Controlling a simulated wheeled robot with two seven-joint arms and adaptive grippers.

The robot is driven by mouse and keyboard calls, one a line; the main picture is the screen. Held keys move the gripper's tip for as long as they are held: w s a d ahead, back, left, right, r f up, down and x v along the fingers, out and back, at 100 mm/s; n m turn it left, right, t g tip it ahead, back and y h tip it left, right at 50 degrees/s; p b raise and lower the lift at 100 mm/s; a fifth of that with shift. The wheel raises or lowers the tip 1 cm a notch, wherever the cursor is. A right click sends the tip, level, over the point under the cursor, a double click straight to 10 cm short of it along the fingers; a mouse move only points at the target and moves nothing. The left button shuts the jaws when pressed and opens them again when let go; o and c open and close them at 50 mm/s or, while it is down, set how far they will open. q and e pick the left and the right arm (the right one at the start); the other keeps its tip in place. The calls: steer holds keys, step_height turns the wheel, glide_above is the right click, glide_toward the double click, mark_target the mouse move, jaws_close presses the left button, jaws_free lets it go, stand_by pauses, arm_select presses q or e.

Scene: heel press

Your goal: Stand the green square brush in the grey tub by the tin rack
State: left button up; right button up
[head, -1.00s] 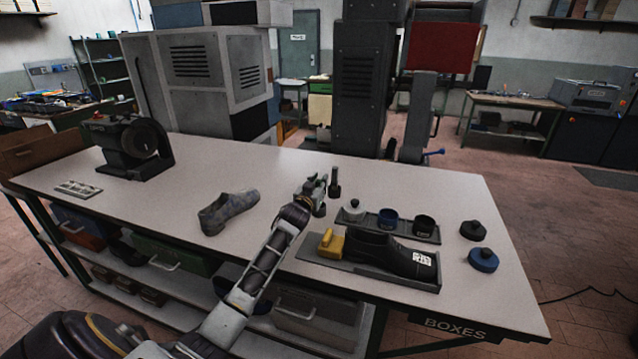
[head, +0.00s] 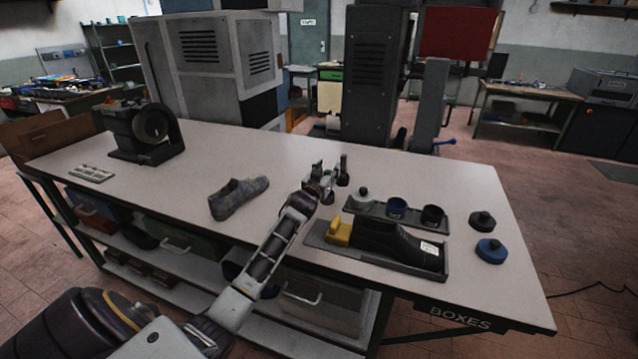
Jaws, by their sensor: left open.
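The tin rack (head: 378,213) is a dark tray right of the table's middle. My left gripper (head: 331,173) is open, just left of and behind the rack, above or near the tabletop. A dark upright piece at its right is too small to tell from a finger. I cannot make out the green square brush or the grey tub; the gripper may hide them. My right gripper is not in view.
A black shoe (head: 385,241) lies in a grey tray with a yellow block (head: 340,232). A grey-blue shoe (head: 238,197) lies left of my arm. A black lid (head: 482,221) and blue lid (head: 490,250) lie right. A machine (head: 145,132) stands far left.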

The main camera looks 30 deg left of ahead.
arm_select(q)
steer(key=v, duration=1.1)
steer(key=shift+s, duration=0.25)
steer(key=shift+s+f, duration=0.1)
steer(key=shift+f, duration=0.05)
stand_by(1.6)
